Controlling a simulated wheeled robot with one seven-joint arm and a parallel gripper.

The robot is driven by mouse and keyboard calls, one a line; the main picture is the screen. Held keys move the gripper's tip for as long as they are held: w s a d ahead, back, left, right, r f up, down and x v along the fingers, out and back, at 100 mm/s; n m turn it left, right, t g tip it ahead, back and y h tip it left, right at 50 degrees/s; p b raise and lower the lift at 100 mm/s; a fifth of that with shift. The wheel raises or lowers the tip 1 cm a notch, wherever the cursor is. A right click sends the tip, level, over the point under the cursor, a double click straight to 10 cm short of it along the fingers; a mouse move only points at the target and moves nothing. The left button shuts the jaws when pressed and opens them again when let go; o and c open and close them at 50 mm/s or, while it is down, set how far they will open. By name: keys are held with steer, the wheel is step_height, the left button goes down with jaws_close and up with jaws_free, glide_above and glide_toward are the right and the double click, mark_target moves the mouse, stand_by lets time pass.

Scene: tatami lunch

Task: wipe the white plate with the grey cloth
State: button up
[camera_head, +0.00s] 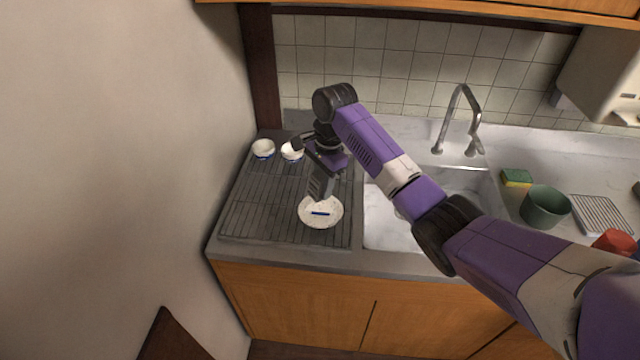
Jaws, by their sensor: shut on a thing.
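The white plate (334,222) lies on the ribbed drainboard left of the sink, with a short dark blue mark or strip on its middle. My gripper (319,193) points down at the plate's back edge, and its tip overlaps the rim in the picture. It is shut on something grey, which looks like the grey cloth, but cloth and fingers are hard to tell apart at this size. I cannot tell whether it touches the plate. The plate's back edge is partly hidden by my gripper.
Two small white bowls (263,148) stand at the back of the drainboard (250,215). The sink (395,232) with its faucet (459,115) is to the right. A sponge (516,177), a green pot (545,206), a rack (600,214) and a red object (613,241) stand further right.

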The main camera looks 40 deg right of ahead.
steer(key=b, duration=0.5)
glide_above(317, 215)
steer(key=d, duration=0.1)
steer(key=shift+s+f, duration=0.2)
steer(key=shift+f, duration=3.05)
steer(key=shift+f, duration=0.75)
steer(key=n+p, duration=0.1)
steer(key=n, duration=0.2)
steer(key=shift+w+r, duration=0.1)
steer(key=n, duration=0.4)
steer(key=shift+a+g+y, duration=0.15)
steer(key=shift+g+y, duration=0.15)
